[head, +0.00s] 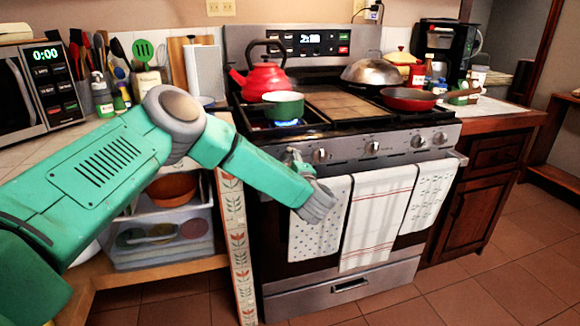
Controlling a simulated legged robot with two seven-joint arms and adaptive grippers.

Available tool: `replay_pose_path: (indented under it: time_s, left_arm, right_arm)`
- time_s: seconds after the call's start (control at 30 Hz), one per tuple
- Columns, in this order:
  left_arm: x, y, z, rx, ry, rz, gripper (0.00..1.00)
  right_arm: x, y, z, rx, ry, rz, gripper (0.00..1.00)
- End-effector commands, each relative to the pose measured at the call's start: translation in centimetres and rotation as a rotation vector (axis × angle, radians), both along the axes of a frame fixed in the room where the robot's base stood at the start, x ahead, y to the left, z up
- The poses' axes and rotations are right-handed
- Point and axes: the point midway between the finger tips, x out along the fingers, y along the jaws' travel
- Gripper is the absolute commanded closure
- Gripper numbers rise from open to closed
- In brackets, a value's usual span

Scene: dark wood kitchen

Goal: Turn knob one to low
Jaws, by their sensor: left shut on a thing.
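The stove (345,165) stands ahead with a row of round knobs on its silver front panel. A blue flame (287,122) burns under a green pot (284,105) on the front left burner. My right gripper is out of view.
A red kettle (266,80) stands behind the pot. A red pan (408,99) and a domed metal lid (369,71) are at the right of the stovetop. Towels (378,215) hang from the oven handle below my wrist. The floor in front is clear.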

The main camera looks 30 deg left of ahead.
Motion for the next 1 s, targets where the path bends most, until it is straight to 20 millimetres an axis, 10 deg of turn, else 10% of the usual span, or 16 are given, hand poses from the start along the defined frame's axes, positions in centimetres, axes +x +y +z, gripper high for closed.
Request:
replay_pose_path:
  time_s: [1.0]
  left_arm:
    - [-0.3, 0.3, -0.7, -0.246, -0.278, 0.009, 0.89]
  right_arm:
    - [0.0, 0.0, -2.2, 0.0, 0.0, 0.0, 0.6]
